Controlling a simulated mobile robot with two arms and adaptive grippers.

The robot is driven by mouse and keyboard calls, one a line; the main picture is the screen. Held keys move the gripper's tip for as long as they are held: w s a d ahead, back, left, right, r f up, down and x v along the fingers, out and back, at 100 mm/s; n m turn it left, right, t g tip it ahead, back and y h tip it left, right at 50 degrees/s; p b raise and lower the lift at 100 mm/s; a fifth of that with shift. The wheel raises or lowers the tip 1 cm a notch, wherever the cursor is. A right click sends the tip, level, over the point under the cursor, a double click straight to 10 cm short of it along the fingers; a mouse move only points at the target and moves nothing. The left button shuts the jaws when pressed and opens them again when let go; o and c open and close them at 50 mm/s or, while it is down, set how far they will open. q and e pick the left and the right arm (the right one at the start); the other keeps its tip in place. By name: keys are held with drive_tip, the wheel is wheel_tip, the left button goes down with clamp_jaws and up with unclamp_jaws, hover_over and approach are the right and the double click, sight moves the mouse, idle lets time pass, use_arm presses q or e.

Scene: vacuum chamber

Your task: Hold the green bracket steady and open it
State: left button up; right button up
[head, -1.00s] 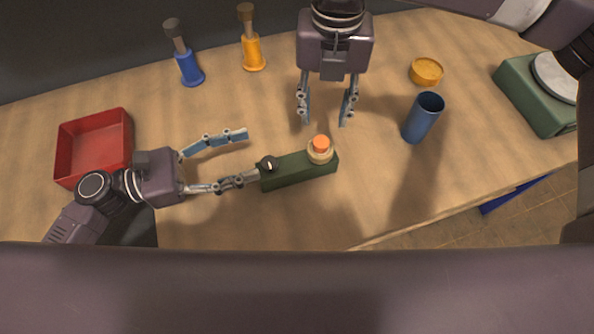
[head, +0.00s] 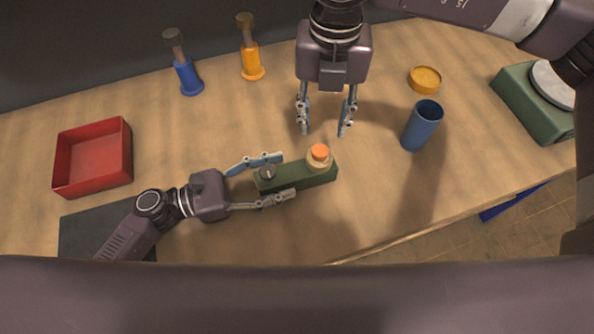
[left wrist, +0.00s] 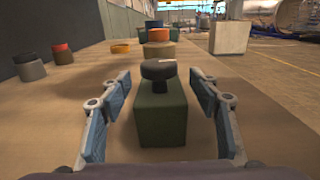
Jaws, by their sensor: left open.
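The green bracket (head: 298,176) lies on the table in the head view, a long dark green block. A dark knob (head: 267,172) sits on its left end. An orange-topped round part (head: 319,155) sits on its right end. My left gripper (head: 281,176) is open, with one finger on each side of the bracket's left end. In the left wrist view the bracket (left wrist: 160,112) stands between the open fingers, with gaps on both sides. My right gripper (head: 325,128) is open and empty above the table, just behind the bracket's right end.
A red tray (head: 92,190) is at the left. Blue (head: 187,76) and yellow (head: 251,62) handled items stand at the back. A blue cup (head: 422,126), yellow lid (head: 425,79) and green scale-like device (head: 535,104) are at the right. The table's front edge is close.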

sight(321, 150)
use_arm(q)
drive_tip(key=shift+w+d, duration=0.15)
drive_tip(key=shift+d, duration=0.2)
use_arm(e)
drive_tip(key=shift+a, duration=0.1)
use_arm(q)
drive_tip(key=shift+c, duration=0.3)
clamp_jaws()
use_arm(e)
drive_tip(key=shift+o, duration=1)
wheel_tip(321, 150, up, 4)
drive_tip(key=n, duration=2.1)
wheel_tip(321, 150, down, 12)
drive_tip(key=shift+r, duration=0.15)
